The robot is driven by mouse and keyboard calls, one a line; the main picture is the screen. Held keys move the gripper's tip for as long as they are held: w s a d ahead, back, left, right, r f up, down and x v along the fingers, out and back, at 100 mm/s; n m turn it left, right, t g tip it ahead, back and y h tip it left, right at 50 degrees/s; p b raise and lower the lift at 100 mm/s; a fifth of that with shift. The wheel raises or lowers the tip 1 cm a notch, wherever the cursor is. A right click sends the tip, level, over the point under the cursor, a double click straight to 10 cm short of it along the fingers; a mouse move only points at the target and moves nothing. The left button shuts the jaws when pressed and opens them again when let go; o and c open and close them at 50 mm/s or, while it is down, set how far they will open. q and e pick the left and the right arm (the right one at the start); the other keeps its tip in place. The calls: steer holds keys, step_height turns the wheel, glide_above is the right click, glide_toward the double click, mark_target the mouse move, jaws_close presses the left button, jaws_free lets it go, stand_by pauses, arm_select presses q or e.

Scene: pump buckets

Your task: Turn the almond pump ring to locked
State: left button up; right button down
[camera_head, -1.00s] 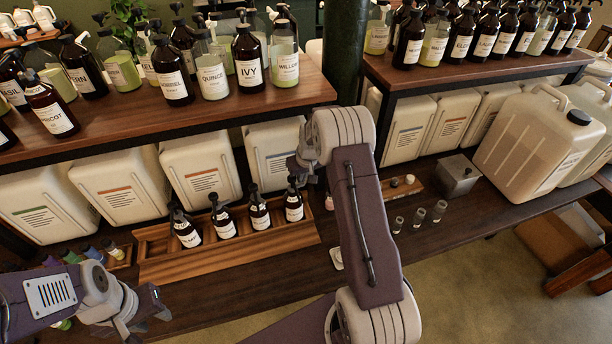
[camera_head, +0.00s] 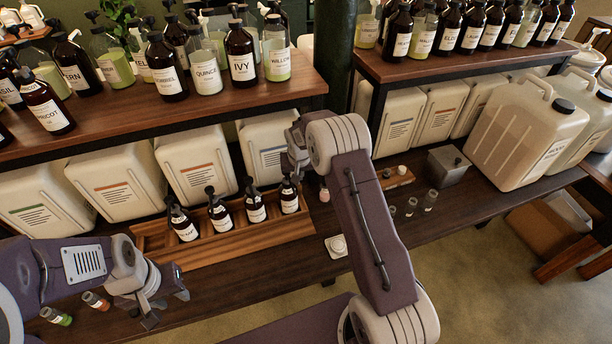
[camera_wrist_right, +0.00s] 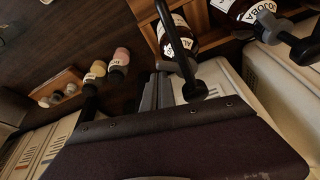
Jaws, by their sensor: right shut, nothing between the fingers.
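The almond pump bottle, dark with a white label, appears to be the rightmost bottle (camera_head: 289,201) in the wooden tray (camera_head: 215,245). In the right wrist view its partly hidden label, starting "AL" (camera_wrist_right: 177,42), and black pump spout (camera_wrist_right: 180,55) show. I cannot read the ring's position. My left gripper (camera_head: 168,303) is open and empty, in front of the tray, away from the bottles.
A jojoba pump bottle (camera_wrist_right: 235,10) stands close beside the almond one. White canisters (camera_head: 268,148) stand close behind the tray under the shelf. Small vials (camera_head: 96,300) lie near the left gripper. A pink-capped bottle (camera_wrist_right: 120,60) stands right of the tray.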

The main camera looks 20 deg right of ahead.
steer(key=shift+s+a, duration=0.1)
steer(key=shift+s, duration=0.2)
steer(key=shift+w, duration=0.1)
steer(key=shift+w+a, duration=0.4)
steer(key=shift+w, duration=0.3)
steer(key=shift+d, duration=0.1)
